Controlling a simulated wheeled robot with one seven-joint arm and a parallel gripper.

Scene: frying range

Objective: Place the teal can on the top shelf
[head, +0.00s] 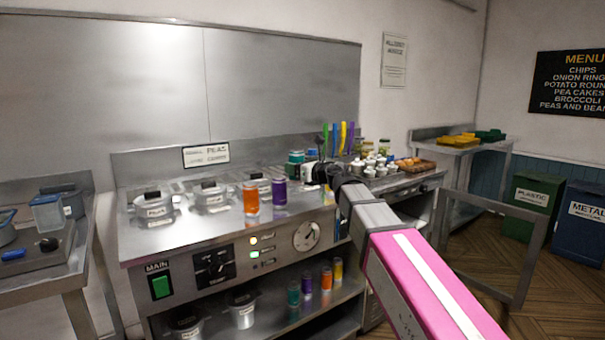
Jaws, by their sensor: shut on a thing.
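My gripper (308,172) is over the right part of the steel counter, at the end of my pink and grey arm. It is shut on a teal can (295,158), which shows at the left of the dark fingers. The can looks upright; I cannot tell whether its base touches the counter. A second teal can (293,294) stands on the lower shelf (270,322) under the counter. An orange can (251,198) and a purple can (279,191) stand on the counter top (185,237), left of my gripper.
Lidded pots (153,206) stand on the counter's left half. Purple, orange and yellow cans (338,270) stand on the lower shelf beside pots (243,312). Coloured utensils (343,138) and small jars (370,163) crowd the area behind and right of my gripper.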

